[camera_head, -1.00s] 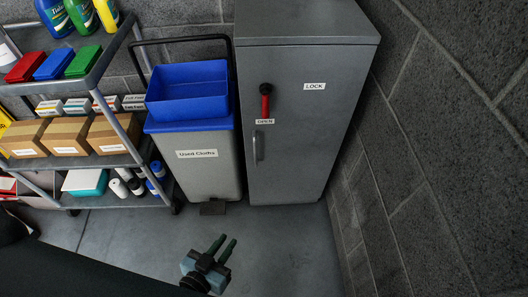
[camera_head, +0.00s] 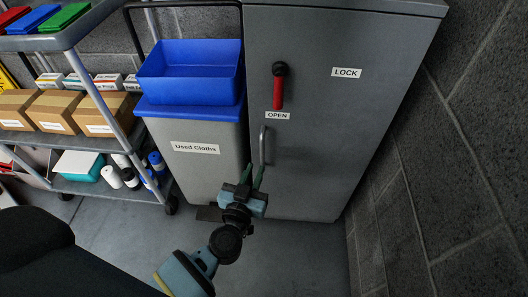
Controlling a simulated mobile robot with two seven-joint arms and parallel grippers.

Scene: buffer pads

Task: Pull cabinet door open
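The grey cabinet (camera_head: 375,120) stands against the back wall with its door shut. A vertical metal handle (camera_head: 263,146) is on the left part of the door. Above it, a red lever (camera_head: 278,88) points down to the OPEN label; a LOCK label is to the right. My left gripper (camera_head: 253,177) is just below the handle, fingers pointing up towards it. Its two fingers are apart with a gap between them. The fingertips are near the handle's lower end; I cannot tell whether they touch it. My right gripper is not in view.
A grey bin (camera_head: 196,160) labelled Used Cloths, with a blue tub (camera_head: 190,72) on top, stands left of the cabinet. A shelf cart (camera_head: 80,145) with boxes and bottles is further left. A block wall (camera_head: 460,150) closes the right side. Floor in front is clear.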

